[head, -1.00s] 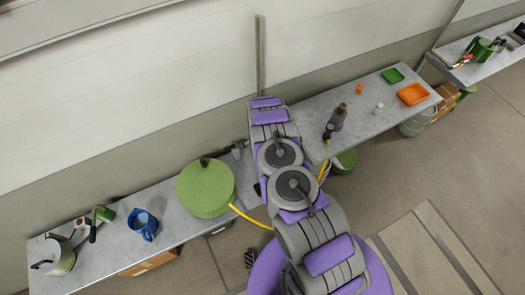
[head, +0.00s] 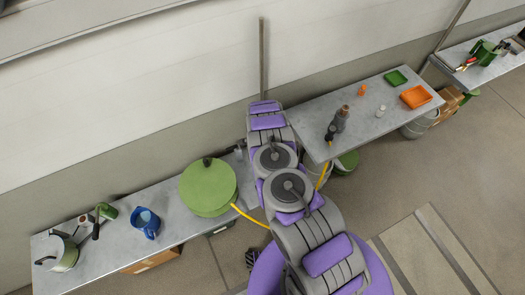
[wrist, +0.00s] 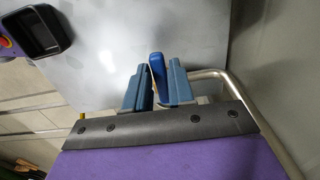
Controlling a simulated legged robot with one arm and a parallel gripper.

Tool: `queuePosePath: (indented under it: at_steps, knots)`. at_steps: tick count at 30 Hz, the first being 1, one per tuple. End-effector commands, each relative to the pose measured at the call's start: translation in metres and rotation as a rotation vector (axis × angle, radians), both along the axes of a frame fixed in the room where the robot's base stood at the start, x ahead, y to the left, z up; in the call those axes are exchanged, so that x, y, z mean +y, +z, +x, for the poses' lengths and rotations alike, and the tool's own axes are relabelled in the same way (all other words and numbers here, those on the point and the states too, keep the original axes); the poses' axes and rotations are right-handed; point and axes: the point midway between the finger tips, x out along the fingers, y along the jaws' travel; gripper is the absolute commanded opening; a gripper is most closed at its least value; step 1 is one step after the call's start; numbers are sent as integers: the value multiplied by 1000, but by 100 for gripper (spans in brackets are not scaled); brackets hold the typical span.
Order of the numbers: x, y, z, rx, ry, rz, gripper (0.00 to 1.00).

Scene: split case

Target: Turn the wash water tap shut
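A blue lever (wrist: 157,76), which looks like the tap handle, stands between the two blue fingers of my gripper (wrist: 158,92) in the wrist view. The fingers are close on either side of it. I cannot tell whether both touch it. A bent metal pipe (wrist: 251,112) runs beside the gripper on the right. In the head view my arm hides most of the tap area. A vertical pipe (head: 263,55) rises on the wall just behind the arm.
A green round drum (head: 208,188) stands on the left bench (head: 187,222), with a yellow hose leading off right. A blue jug (head: 146,222) and a pot (head: 63,254) are farther left. A bottle (head: 341,119) and an orange tray (head: 416,96) are on the right bench (head: 372,127).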

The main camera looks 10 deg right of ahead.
Motion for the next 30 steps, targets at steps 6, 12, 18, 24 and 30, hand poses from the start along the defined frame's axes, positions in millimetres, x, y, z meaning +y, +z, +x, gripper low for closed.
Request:
queuePosePath:
  at_steps: [6, 12, 18, 24, 30]
  knots:
    - [-1, 0, 0, -1, 0, -1, 43]
    - [-2, 1, 1, -2, 0, 0, 43]
    - [-2, 12, 1, -2, -1, 0, 43]
    - [0, 44, 2, -5, 0, 0, 43]
    - [0, 80, 1, -3, -1, 0, 43]
